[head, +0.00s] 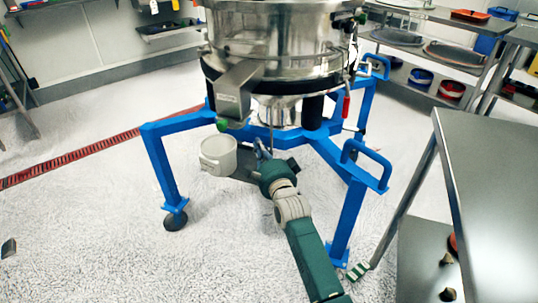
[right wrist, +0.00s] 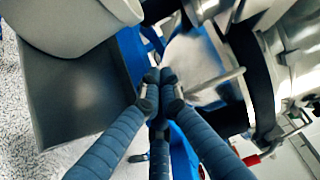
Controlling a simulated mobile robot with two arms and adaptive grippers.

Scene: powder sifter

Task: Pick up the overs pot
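The overs pot is the pale white pot (head: 218,156) standing upright below the sifter's side chute, by the blue frame. In the right wrist view the pot (right wrist: 70,22) fills the top left corner, cut off by the edge. My right gripper (head: 260,148) is just to the right of the pot, under the sifter, and apart from it. In the right wrist view my right gripper's fingertips (right wrist: 160,84) are together, with nothing visible held between them. My left gripper does not show.
The steel sifter (head: 270,35) stands on a blue frame (head: 165,170) whose legs surround my arm. A dark panel (right wrist: 72,92) lies beside the pot. A steel table (head: 492,165) is at right. The floor at left is mostly clear.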

